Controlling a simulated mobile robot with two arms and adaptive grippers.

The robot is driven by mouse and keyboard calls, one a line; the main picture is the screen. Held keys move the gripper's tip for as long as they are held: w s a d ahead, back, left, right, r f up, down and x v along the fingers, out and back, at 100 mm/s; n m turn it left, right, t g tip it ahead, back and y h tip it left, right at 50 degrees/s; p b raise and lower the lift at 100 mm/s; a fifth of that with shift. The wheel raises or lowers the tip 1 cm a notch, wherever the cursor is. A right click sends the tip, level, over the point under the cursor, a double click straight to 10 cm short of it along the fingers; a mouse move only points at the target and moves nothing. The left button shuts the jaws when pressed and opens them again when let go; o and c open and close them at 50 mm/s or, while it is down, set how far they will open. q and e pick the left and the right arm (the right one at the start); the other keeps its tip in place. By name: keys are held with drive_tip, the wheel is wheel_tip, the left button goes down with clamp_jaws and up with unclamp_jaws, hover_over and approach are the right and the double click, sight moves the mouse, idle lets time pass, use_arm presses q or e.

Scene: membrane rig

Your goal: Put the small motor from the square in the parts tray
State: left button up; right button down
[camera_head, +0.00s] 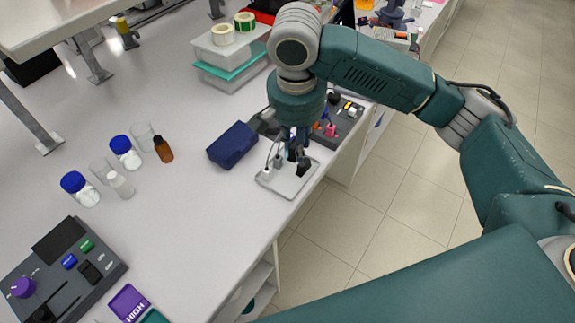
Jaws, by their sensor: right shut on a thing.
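My right gripper (291,160) points down over a shallow pale tray (268,182) with a raised rim, near the bench's right edge; I take this to be the parts tray. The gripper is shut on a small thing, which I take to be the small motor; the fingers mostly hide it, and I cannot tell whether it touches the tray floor. Small dark and grey shapes show at the fingertips. I cannot make out the square. My left gripper is not in view.
A dark blue box (232,145) stands just left of the tray. A dark panel with coloured parts (349,112) lies behind the gripper. Blue-capped jars (80,189) and a brown bottle (163,149) stand at the left. The bench front of the tray is clear.

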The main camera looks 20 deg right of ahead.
wheel_tip(320, 180, up, 5)
drive_tip(key=m, duration=0.2)
hover_over(293, 185)
drive_tip(key=shift+s+a+p, duration=0.2)
drive_tip(key=shift+p, duration=0.15)
drive_tip(key=shift+m, duration=0.3)
wheel_tip(293, 185, down, 8)
drive_tip(key=shift+f+b, duration=0.15)
drive_tip(key=shift+b, duration=0.35)
wheel_tip(293, 185, down, 6)
drive_tip(key=shift+f+p, duration=0.1)
drive_tip(key=shift+p, duration=0.6)
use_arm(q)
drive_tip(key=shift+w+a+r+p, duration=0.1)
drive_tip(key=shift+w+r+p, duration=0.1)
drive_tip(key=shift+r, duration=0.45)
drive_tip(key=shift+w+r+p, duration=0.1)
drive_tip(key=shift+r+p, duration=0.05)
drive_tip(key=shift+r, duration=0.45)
use_arm(e)
drive_tip(key=shift+f, duration=2.45)
drive_tip(key=c, duration=1.8)
unclamp_jaws()
drive_tip(key=shift+f, duration=0.1)
drive_tip(key=shift+o, duration=0.2)
